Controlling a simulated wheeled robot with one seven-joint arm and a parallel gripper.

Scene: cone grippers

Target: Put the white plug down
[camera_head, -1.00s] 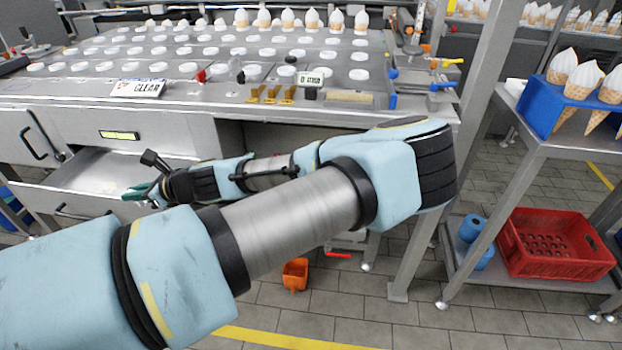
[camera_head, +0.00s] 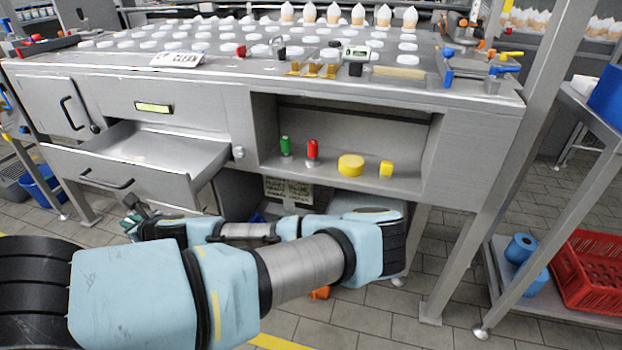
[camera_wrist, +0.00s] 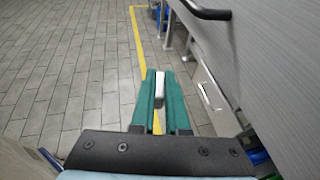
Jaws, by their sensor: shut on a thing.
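The white plug (camera_wrist: 160,88) is between the two green fingers of my gripper (camera_wrist: 161,82) in the wrist view. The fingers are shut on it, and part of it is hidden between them. In the head view my gripper (camera_head: 131,218) is low at the left, in front of the steel bench and near the open drawer (camera_head: 150,150). The plug cannot be made out in the head view. In the wrist view the grey floor shows beyond the fingertips, with a bench front at the right.
The drawer's visible floor looks bare. The bench top (camera_head: 330,80) carries many white pieces. A red crate (camera_head: 590,275) stands at the right.

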